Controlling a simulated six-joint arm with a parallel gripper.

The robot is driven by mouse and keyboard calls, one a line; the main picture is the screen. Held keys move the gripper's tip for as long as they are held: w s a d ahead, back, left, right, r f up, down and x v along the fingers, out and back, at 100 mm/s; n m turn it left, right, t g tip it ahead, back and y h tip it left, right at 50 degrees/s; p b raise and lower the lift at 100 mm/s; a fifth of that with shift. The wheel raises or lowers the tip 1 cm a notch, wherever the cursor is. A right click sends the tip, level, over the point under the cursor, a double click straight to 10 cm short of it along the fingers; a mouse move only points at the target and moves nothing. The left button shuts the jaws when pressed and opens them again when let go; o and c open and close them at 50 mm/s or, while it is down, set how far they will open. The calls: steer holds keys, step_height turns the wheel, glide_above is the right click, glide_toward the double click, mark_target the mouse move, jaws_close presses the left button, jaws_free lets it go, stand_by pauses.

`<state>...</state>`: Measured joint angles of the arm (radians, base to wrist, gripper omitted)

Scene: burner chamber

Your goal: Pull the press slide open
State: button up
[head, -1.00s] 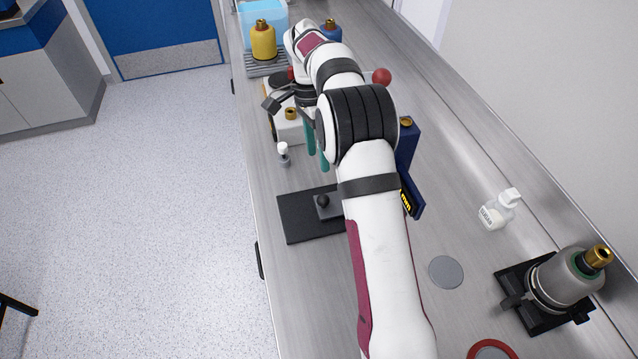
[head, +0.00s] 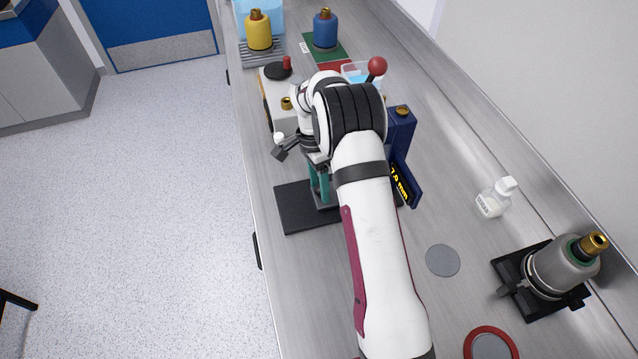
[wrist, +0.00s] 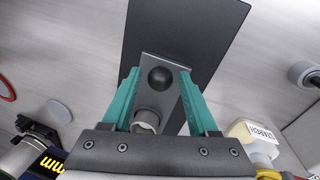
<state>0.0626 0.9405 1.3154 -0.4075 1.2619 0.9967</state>
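The press has a black base plate (head: 292,208) on the bench and a blue body (head: 402,127) with a red ball-topped lever (head: 377,66). In the wrist view a grey slide (wrist: 153,97) lies on the base plate (wrist: 184,28) and carries a round black knob (wrist: 161,78). My gripper (head: 319,190) points down over the slide. Its two teal fingers are spread, one on each side of the knob in the wrist view (wrist: 159,74), with visible gaps. I cannot tell how far the tips are above the slide. The arm hides the knob in the head view.
A display panel (head: 405,184) stands right of the arm. A white-topped device (head: 282,117), a yellow bottle (head: 259,30) and a blue bottle (head: 325,28) stand behind. Bench left of the plate is narrow.

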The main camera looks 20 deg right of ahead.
jaws_close()
stand_by(1.2)
